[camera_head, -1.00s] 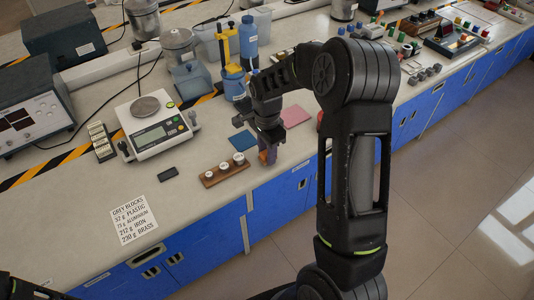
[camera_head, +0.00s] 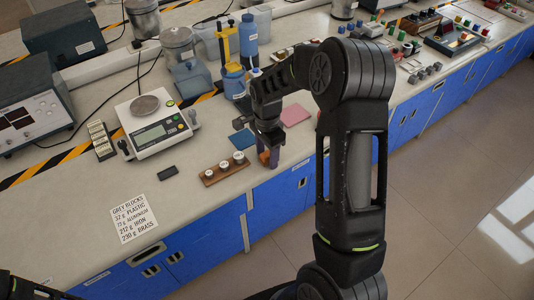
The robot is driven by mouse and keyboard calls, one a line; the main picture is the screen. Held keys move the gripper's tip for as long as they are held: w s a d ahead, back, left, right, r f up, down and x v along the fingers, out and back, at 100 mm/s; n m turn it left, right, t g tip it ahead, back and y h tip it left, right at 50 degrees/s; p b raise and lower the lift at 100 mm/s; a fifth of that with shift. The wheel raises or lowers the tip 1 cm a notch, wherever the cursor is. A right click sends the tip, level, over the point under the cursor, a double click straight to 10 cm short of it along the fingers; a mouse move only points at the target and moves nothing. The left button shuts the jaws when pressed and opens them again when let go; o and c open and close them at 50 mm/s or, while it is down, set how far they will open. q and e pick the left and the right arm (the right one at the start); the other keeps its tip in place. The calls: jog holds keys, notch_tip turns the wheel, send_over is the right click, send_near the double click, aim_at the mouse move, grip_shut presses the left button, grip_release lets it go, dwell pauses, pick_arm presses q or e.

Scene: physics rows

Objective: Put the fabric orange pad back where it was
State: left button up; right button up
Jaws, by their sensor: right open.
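My right gripper (camera_head: 269,160) points down at the front edge of the bench, its jaws open. A small orange-brown patch (camera_head: 264,157) shows at its fingers; it may be the orange pad, but it is too small and too covered to tell. A blue pad (camera_head: 239,142) lies flat just left of the gripper, partly hidden by it. A pink pad (camera_head: 295,115) lies flat behind and to the right of it. My left gripper is not in view; only a dark part of my left arm shows at the bottom left corner.
A wooden block with several white-topped weights (camera_head: 224,169) stands left of the gripper. A scale (camera_head: 156,130), a small black box (camera_head: 168,173) and a printed card (camera_head: 133,217) are farther left. The bench's front edge is close.

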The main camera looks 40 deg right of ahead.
aim_at(267, 154)
jog(key=shift+r, duration=0.15)
notch_tip(267, 154, up, 12)
jog(key=shift+b, duration=0.45)
dwell(1.6)
